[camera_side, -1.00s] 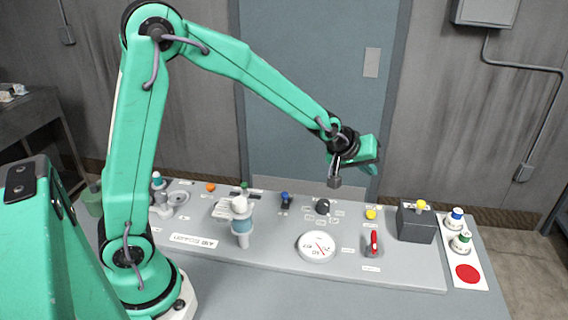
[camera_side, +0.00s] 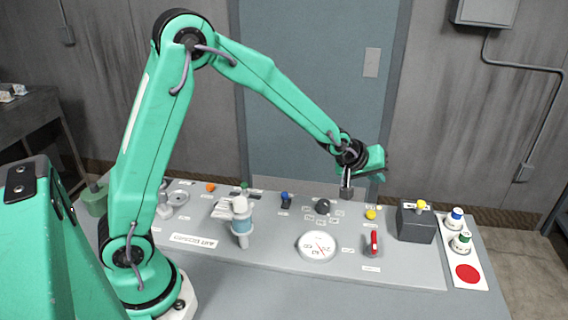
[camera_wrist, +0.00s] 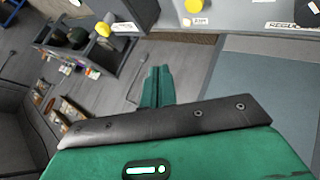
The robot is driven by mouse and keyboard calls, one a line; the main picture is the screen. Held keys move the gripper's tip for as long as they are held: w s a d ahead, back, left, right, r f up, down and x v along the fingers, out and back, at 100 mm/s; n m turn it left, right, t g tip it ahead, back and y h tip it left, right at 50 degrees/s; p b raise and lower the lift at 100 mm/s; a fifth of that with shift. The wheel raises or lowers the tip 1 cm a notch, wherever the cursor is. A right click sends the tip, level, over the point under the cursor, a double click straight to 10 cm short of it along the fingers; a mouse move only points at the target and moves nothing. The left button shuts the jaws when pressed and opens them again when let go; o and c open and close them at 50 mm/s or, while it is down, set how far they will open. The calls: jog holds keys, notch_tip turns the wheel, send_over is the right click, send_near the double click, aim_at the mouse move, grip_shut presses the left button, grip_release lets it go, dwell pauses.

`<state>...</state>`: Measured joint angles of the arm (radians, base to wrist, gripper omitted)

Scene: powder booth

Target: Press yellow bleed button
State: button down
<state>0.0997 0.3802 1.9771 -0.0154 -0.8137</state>
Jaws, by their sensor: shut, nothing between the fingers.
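A small yellow button (camera_side: 371,214) sits on the sloped grey panel, just behind the red switch lever. A second yellow knob or button (camera_side: 421,205) sits on top of a dark grey box at the panel's right end. Their labels are too small to read, so I cannot tell which is the bleed button. My gripper (camera_side: 346,192) is shut and empty, pointing down above the panel's back edge, left of and above the nearer yellow button, apart from it. In the wrist view the green fingers (camera_wrist: 157,75) are together, and a yellow round part (camera_wrist: 194,5) shows at the top edge.
The panel also carries a red lever (camera_side: 374,242), a round gauge (camera_side: 317,246), a black knob (camera_side: 322,206), a blue switch (camera_side: 286,200) and a white-and-blue valve (camera_side: 242,222).

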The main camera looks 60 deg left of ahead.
aim_at(368, 214)
jog(key=shift+f, duration=4.2)
jog(key=shift+f, duration=0.85)
jog(key=shift+r, duration=0.85)
jog(key=shift+r, duration=0.1)
jog(key=shift+r, duration=2.45)
